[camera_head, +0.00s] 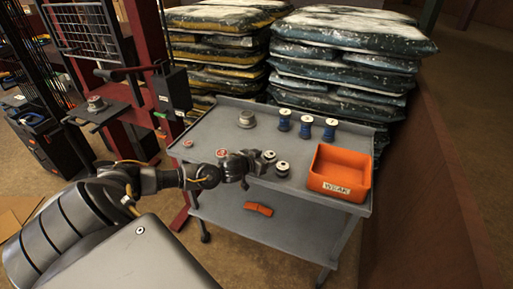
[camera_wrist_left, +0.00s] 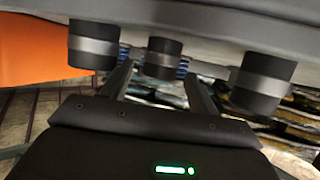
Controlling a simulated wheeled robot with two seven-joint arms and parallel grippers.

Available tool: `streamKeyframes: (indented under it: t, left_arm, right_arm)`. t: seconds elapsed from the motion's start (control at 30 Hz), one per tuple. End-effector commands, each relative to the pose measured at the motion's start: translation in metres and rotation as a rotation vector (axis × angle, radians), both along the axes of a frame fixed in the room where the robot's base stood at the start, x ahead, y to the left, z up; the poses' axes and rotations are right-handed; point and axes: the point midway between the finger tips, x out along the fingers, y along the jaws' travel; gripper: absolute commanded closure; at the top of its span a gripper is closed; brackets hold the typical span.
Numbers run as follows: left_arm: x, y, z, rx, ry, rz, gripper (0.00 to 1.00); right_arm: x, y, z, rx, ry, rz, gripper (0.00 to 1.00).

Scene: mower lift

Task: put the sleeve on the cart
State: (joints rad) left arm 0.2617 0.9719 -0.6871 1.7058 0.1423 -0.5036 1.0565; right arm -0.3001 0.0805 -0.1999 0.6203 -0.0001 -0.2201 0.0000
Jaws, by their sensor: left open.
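Small black cylinders with silver bands, which look like sleeves, stand on the grey cart (camera_head: 215,135). In the head view, one sleeve (camera_head: 269,156) and another (camera_head: 282,169) show beside my left gripper (camera_head: 250,164). The left wrist view is tipped over and shows three: one at left (camera_wrist_left: 94,46), one in the middle (camera_wrist_left: 162,58) and one at right (camera_wrist_left: 262,80). My left gripper (camera_wrist_left: 158,75) is open there, with the middle sleeve lined up between its fingers. I cannot tell whether they touch it. My right gripper is out of view.
An orange bin (camera_head: 340,172) stands at the cart's right end. Several blue spools (camera_head: 306,127) and a grey flanged part (camera_head: 246,119) stand along the back. Red-topped pieces (camera_head: 188,143) are at left. Stacked bags (camera_head: 345,60) rise behind. A red-framed stand (camera_head: 140,75) is at left.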

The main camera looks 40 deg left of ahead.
Motion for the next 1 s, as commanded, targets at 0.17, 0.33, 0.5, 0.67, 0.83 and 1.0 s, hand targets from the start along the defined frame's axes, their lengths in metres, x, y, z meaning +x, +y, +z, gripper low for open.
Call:
streamKeyframes:
  t: [0.17, 0.33, 0.5, 0.67, 0.83, 1.0]
  left_arm:
    - [-0.033, -0.001, 0.010, 0.002, 0.004, -0.004, 0.40]
    - [-0.067, -0.001, 0.024, 0.003, 0.004, -0.003, 0.40]
    - [-0.091, -0.002, 0.035, 0.002, 0.003, -0.002, 0.40]
    - [-0.101, -0.003, 0.041, 0.001, 0.001, -0.001, 0.40]
    - [-0.104, -0.003, 0.043, 0.000, 0.000, -0.001, 0.40]
    - [-0.103, -0.003, 0.043, 0.000, 0.000, -0.001, 0.40]
  right_arm:
    - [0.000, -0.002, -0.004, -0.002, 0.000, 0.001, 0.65]
    - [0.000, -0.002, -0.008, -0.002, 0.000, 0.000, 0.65]
    - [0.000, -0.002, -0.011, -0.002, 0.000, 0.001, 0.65]
    - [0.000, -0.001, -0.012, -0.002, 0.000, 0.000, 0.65]
    - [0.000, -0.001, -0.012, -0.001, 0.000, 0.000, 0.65]
    - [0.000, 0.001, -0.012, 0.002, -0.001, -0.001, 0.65]
